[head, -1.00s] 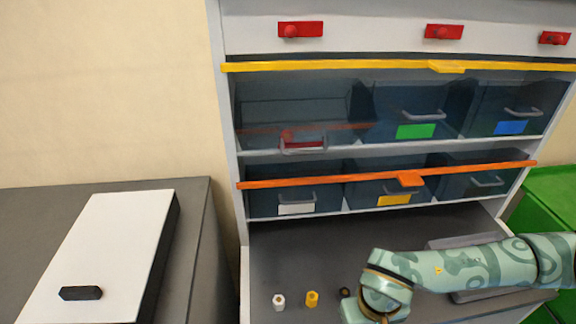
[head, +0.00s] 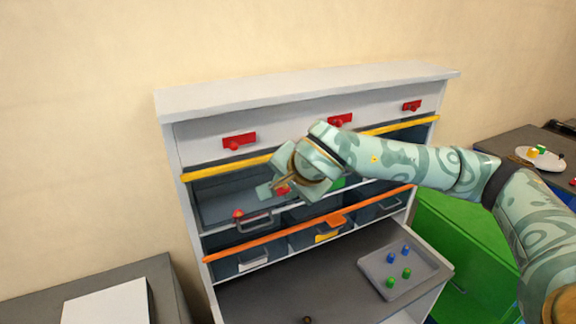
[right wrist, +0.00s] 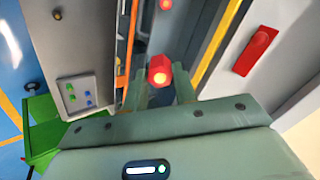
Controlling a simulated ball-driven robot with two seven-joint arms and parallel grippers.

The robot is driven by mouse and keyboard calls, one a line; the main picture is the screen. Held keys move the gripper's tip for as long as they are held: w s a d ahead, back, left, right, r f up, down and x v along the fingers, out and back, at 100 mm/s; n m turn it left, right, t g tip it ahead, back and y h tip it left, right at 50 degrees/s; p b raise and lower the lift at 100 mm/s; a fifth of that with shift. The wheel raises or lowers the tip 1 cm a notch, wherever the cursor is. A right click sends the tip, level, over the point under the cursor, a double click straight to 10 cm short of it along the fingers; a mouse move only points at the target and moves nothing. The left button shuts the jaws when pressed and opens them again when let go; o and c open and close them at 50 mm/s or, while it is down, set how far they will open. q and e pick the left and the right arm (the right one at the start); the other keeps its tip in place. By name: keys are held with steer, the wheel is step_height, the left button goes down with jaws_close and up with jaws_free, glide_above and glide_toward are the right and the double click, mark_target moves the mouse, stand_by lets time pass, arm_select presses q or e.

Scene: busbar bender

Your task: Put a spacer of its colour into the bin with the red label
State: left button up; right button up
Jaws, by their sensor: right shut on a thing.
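My right gripper (head: 285,188) is shut on a red spacer (right wrist: 158,72), held between the fingertips in the right wrist view. In the head view the gripper is over the upper shelf, at the right side of the upper left bin (head: 215,204). That bin is open at the top, with a grey handle on its front. A second small red thing (head: 238,213) shows at the bin's front left; it looks like another red spacer (right wrist: 166,4) in the right wrist view. The bin's red label cannot be made out now. My left gripper is not in view.
A yellow bar (head: 225,168) and an orange bar (head: 290,238) cross the cabinet front. A grey tray (head: 430,268) holds blue and green spacers. A dark spacer (head: 307,320) lies on the drawer surface. A green cabinet (head: 465,250) stands right.

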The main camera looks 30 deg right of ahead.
steer(key=shift+w+d+r, duration=0.1)
steer(key=shift+r, duration=0.25)
steer(key=shift+d, duration=0.15)
steer(key=shift+f, duration=0.15)
